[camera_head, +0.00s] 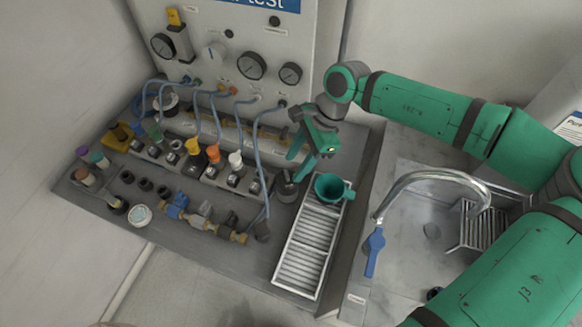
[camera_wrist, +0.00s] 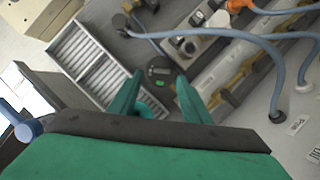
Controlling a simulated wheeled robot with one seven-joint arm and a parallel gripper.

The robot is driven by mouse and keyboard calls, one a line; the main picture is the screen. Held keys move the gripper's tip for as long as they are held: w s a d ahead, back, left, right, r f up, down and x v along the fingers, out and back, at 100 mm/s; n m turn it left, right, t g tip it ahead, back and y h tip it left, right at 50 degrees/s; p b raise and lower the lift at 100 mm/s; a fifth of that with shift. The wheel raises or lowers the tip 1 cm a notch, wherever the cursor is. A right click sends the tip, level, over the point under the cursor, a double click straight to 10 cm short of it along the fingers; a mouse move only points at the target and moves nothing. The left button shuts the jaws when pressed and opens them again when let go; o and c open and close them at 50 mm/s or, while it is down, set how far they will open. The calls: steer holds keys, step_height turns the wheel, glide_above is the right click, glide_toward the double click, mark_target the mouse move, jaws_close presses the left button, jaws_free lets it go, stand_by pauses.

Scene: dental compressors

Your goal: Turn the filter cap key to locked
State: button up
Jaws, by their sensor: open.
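My gripper (camera_head: 302,166) hangs above the right end of the bench, with its two green fingers apart and nothing between them. In the wrist view the fingers (camera_wrist: 158,82) are spread. A dark round unit with a small green display (camera_wrist: 160,72) lies beyond and below the fingertips, apart from them. A grey round unit (camera_head: 287,188) stands just below the gripper in the head view. I cannot tell which part is the filter cap key, nor its turn position.
A green cup (camera_head: 330,187) stands at the slatted metal tray (camera_head: 306,250), close to the gripper. Blue hoses (camera_head: 258,150) run from the gauge panel (camera_head: 240,50) to the row of fittings. A sink with a curved tap (camera_head: 432,176) is at the right.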

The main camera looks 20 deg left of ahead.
steer(key=shift+a+x, duration=0.25)
steer(key=shift+x, duration=1.4)
steer(key=shift+r, duration=0.1)
steer(key=c, duration=1.1)
steer(key=shift+o, duration=0.2)
steer(key=shift+d+m+t, duration=0.1)
steer(key=shift+m+t, duration=0.2)
steer(key=shift+m, duration=0.5)
steer(key=o, duration=1.1)
steer(key=shift+c, duration=0.2)
steer(key=shift+r, duration=0.1)
steer(key=v, duration=1)
steer(key=shift+d+r, duration=0.2)
steer(key=shift+d, duration=0.1)
